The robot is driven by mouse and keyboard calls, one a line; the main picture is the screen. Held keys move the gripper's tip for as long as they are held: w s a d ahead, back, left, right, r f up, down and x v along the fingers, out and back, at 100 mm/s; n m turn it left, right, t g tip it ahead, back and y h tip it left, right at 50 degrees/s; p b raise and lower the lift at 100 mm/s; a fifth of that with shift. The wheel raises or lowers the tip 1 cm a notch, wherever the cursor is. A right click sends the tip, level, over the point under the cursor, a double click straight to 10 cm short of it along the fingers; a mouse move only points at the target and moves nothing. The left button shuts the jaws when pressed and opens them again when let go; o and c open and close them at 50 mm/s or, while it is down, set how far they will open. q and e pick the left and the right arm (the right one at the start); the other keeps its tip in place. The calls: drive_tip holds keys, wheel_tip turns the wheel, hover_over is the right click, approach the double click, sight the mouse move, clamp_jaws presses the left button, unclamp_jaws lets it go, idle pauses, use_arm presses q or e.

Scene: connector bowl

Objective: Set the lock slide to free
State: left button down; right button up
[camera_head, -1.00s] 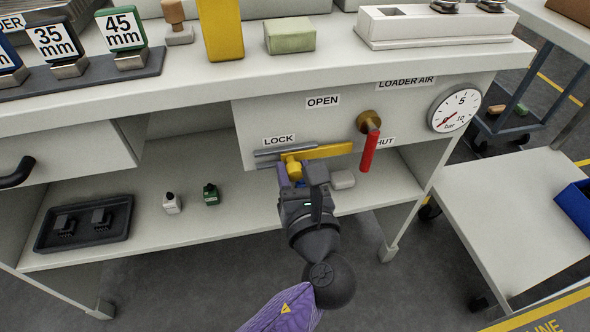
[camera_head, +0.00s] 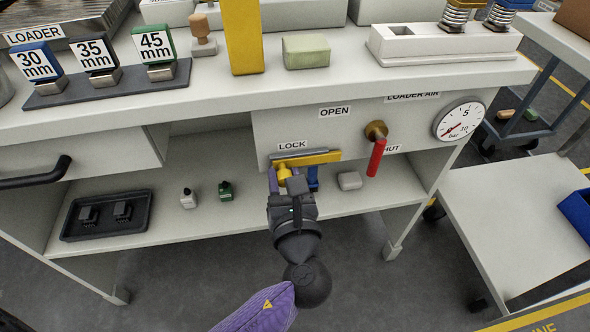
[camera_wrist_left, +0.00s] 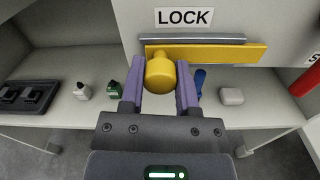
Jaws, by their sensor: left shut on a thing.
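The lock slide is a yellow bar (camera_head: 315,157) with a round knob (camera_head: 283,173), on a grey rail (camera_head: 300,152) under the LOCK label (camera_head: 292,145). In the left wrist view the bar (camera_wrist_left: 215,54) starts near the rail's left end and reaches past its right end. My left gripper (camera_head: 280,176) is at the knob, below the bar's left end. In the left wrist view its two purple fingers stand either side of the knob (camera_wrist_left: 160,76), shut on it. My right gripper is not in view.
A red-handled valve (camera_head: 377,157) is right of the slide, with a gauge (camera_head: 459,121) beyond. A blue item (camera_head: 313,179) and a pale block (camera_head: 349,181) are on the shelf below. Small bottles (camera_head: 188,199) and a dark tray (camera_head: 105,216) are further left.

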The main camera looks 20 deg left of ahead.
use_arm(q)
drive_tip(key=shift+a, duration=0.15)
drive_tip(key=shift+c, duration=1.6)
unclamp_jaws()
drive_tip(key=shift+s+a, duration=0.1)
drive_tip(key=shift+s+d+r, duration=0.1)
drive_tip(key=shift+s+d, duration=0.15)
drive_tip(key=p+v, duration=0.4)
drive_tip(key=v, duration=0.5)
drive_tip(key=shift+s, duration=0.15)
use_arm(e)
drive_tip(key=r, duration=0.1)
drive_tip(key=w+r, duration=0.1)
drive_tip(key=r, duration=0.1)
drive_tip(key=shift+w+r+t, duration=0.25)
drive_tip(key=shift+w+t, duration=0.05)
